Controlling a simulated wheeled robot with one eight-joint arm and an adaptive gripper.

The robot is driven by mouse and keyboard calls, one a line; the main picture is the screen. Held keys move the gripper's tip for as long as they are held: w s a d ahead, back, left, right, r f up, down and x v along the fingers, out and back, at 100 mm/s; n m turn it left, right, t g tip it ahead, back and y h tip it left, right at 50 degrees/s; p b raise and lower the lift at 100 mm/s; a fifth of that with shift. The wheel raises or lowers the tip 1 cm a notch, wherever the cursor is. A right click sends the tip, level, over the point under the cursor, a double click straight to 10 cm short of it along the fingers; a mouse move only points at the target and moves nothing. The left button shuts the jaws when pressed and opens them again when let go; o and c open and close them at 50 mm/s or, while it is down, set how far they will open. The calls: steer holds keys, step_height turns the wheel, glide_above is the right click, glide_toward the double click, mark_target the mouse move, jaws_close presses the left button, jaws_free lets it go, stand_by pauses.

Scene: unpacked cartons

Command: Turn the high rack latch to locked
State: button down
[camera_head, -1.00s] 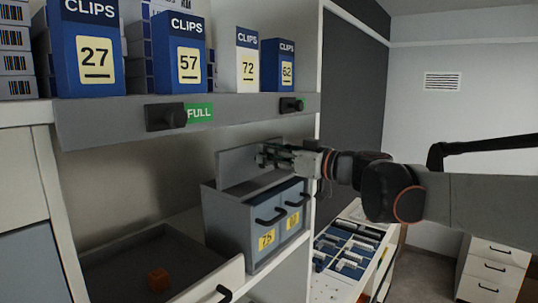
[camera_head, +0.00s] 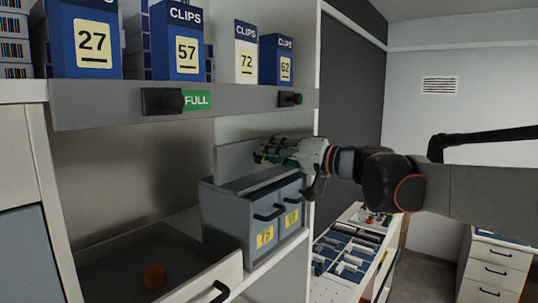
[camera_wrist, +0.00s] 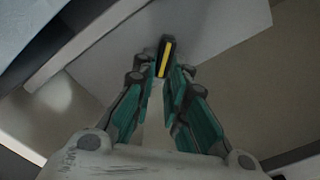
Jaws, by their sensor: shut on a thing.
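The latch is most likely the small black handle with a yellow stripe (camera_wrist: 165,57) on a pale grey panel in the wrist view. The stripe runs nearly upright in that picture, leaning slightly. My gripper (camera_wrist: 162,78) is shut on this handle, with its green-sided fingers on both sides of it. In the head view my gripper (camera_head: 265,155) is at the upright grey panel (camera_head: 232,160) that stands at the back of the grey drawer unit; the handle is hidden there by the fingers. No lock marking is readable.
The drawer unit (camera_head: 228,218) has two black-handled drawers. A white upright (camera_head: 318,75) stands close to my wrist.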

steer(key=m, duration=0.2)
steer(key=m+b, duration=0.1)
steer(key=m, duration=0.1)
steer(key=shift+w+d+f+m, duration=0.15)
steer(key=shift+f+m, duration=0.15)
steer(key=shift+f, duration=0.1)
steer(key=m, duration=0.2)
steer(key=m+b, duration=0.1)
steer(key=m, duration=0.1)
steer(key=shift+f, duration=0.3)
steer(key=shift+m, duration=0.3)
steer(key=c, duration=1.6)
jaws_free()
steer(key=shift+w+d, duration=0.1)
steer(key=v, duration=0.7)
steer(key=shift+s+d, duration=0.2)
